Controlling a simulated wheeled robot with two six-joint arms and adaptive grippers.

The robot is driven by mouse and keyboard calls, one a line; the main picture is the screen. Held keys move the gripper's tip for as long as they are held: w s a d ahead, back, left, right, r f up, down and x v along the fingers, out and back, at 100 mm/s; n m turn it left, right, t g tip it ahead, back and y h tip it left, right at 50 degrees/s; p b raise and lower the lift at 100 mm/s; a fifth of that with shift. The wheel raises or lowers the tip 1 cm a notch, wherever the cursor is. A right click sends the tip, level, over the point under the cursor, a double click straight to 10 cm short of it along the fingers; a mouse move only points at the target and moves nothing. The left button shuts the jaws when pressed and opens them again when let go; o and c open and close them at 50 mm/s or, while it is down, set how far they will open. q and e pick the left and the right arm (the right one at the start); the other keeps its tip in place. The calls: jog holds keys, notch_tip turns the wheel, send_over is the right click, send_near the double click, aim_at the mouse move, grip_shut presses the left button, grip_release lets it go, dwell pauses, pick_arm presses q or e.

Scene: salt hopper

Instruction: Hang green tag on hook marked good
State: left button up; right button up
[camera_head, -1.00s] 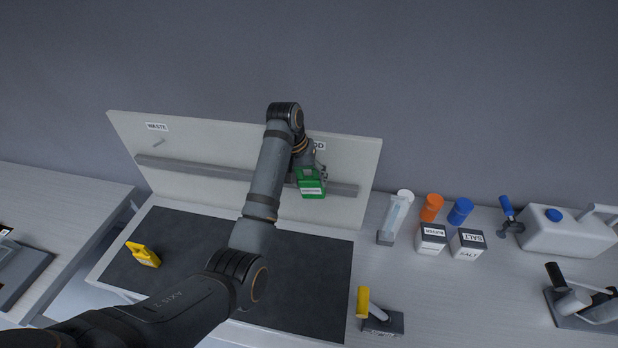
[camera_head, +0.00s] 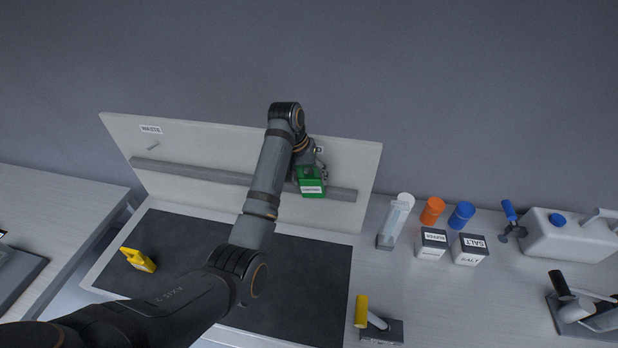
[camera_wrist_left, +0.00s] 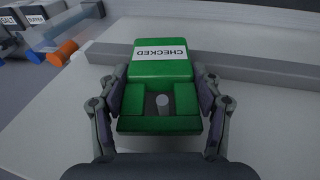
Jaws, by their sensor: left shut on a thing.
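The green tag (camera_head: 312,183), with a white "CHECKED" label, is in front of the upright white board (camera_head: 230,140) in the head view. My left gripper (camera_head: 311,172) is shut on it. In the left wrist view the green tag (camera_wrist_left: 160,85) sits between both fingers, and a round grey peg end (camera_wrist_left: 162,101) shows in its opening. I cannot tell how far the peg passes through. The sign above the gripper is mostly hidden by my arm. The "WASTE" sign (camera_head: 150,129) is at the board's left, with a bare hook (camera_head: 152,146) below it. My right gripper is not in view.
A yellow tag (camera_head: 138,260) stands on the dark mat (camera_head: 190,235). A grey rail (camera_head: 190,172) crosses the board. Right of the board are labelled boxes (camera_head: 432,243), orange and blue capped containers (camera_head: 461,215), a white jug (camera_head: 565,235) and a yellow-handled tool (camera_head: 362,312).

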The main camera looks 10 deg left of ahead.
pick_arm(q)
jog(key=shift+w, duration=0.2)
jog(key=o, duration=1.5)
jog(key=shift+w+f, duration=0.1)
jog(key=shift+w, duration=0.05)
